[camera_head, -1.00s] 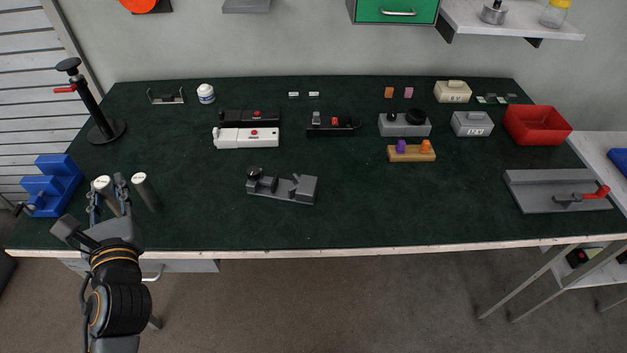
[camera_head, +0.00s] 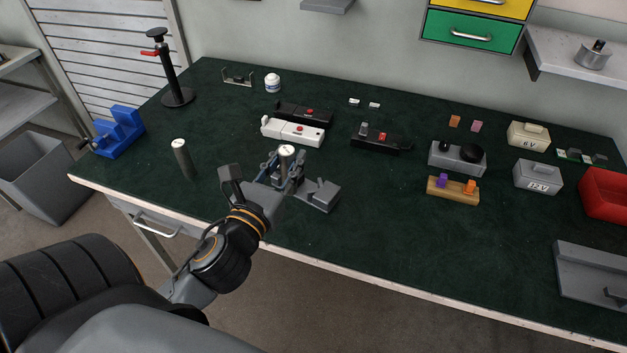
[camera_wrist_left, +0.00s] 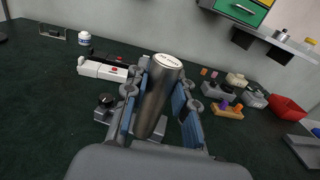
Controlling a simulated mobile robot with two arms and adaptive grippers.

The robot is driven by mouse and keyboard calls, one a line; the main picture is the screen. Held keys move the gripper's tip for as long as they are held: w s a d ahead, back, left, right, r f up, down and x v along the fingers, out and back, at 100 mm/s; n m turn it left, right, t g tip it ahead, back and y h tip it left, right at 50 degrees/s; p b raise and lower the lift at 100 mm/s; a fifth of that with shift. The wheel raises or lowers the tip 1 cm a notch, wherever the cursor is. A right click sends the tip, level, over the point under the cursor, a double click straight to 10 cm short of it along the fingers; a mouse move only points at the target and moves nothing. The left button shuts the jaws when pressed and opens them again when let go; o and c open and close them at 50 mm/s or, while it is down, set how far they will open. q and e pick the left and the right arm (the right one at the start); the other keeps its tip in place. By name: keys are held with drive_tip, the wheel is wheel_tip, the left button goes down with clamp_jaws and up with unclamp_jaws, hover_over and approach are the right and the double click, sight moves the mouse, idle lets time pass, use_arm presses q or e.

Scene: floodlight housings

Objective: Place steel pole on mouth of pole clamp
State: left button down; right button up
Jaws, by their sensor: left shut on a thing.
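My left gripper (camera_head: 281,170) is shut on a steel pole (camera_head: 287,156), a grey cylinder with a pale, lettered top. In the left wrist view the pole (camera_wrist_left: 157,98) stands tilted between the two blue-padded fingers. The grey pole clamp (camera_head: 320,195) lies on the bench at the gripper; the gripper and pole hide its left part in the head view. In the left wrist view part of the clamp (camera_wrist_left: 104,107) shows behind the left finger. I cannot tell whether the pole touches the clamp. My right gripper is not in view.
A second steel pole (camera_head: 183,160) stands on the dark green bench (camera_head: 380,240) to the left. A white housing (camera_head: 292,131) and a black one (camera_head: 380,140) lie behind the clamp. The front middle is clear.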

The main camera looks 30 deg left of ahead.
use_arm(q)
drive_tip(key=shift+w+a+f+b, duration=0.1)
drive_tip(key=shift+w+a+f, duration=0.25)
drive_tip(key=shift+w+f, duration=1.45)
drive_tip(key=shift+w+a+f+b, duration=0.1)
drive_tip(key=shift+w+a+f, duration=0.3)
drive_tip(key=shift+w+f, duration=1.4)
drive_tip(key=shift+w+a+f+b, duration=0.1)
drive_tip(key=shift+w+a+f, duration=0.25)
drive_tip(key=shift+w+f, duration=1.45)
drive_tip(key=shift+s+f, duration=0.3)
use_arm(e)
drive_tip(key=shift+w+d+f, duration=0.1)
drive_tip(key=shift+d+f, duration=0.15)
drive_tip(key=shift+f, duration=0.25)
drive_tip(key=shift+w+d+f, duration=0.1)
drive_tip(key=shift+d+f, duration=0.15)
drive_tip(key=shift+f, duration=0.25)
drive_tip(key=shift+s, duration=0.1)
use_arm(q)
drive_tip(key=shift+f, duration=0.2)
drive_tip(key=c, duration=1.1)
unclamp_jaws()
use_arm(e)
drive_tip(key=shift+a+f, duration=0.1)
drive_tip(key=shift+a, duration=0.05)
